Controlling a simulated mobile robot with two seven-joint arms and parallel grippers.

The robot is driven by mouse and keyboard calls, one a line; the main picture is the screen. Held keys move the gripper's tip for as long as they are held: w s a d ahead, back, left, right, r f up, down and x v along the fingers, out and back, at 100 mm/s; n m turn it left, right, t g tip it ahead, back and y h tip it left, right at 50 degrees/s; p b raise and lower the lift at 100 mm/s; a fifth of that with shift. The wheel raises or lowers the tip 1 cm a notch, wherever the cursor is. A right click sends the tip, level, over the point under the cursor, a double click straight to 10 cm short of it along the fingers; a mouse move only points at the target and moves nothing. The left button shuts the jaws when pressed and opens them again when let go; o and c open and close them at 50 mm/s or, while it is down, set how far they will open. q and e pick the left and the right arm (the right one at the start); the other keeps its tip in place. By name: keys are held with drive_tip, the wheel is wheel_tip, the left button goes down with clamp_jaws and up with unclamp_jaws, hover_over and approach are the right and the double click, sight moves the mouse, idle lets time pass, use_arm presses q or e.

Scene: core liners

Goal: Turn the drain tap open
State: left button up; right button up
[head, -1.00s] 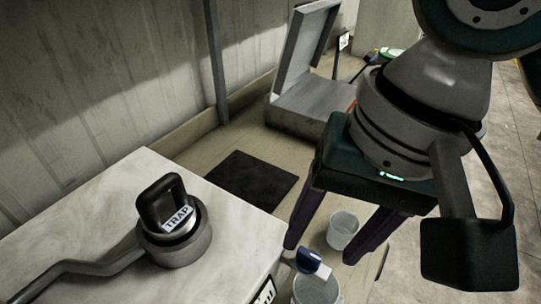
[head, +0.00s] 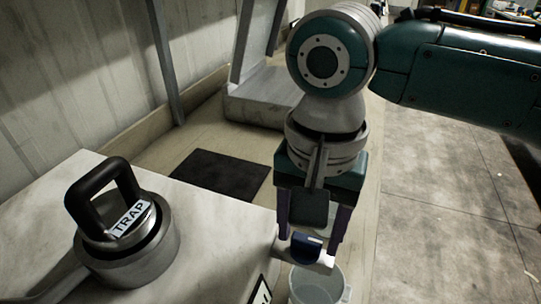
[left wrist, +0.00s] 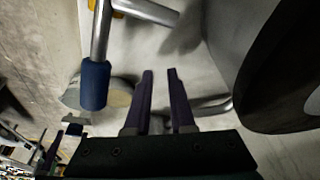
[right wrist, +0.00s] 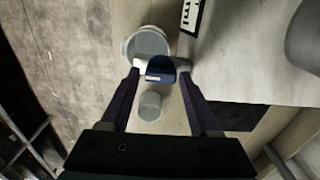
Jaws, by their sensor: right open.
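My right gripper (head: 312,236) is open, pointing down, with one finger on each side of the handle. In the right wrist view the blue handle (right wrist: 160,71) lies between the open fingertips (right wrist: 160,73). Whether either finger touches it I cannot tell. My left gripper (left wrist: 160,72) shows only in its own wrist view, its fingers parted with nothing held between them.
A heavy round cap marked TRAP (head: 125,240) stands on the pale block (head: 215,225). A translucent bucket (head: 325,285) is under the tap; a smaller container (right wrist: 150,106) stands beyond. A dark mat (head: 220,174) lies behind. A blue-sleeved metal bar (left wrist: 95,84) is beside my left gripper.

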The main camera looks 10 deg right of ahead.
drive_tip(key=shift+f, duration=0.4)
clamp_jaws()
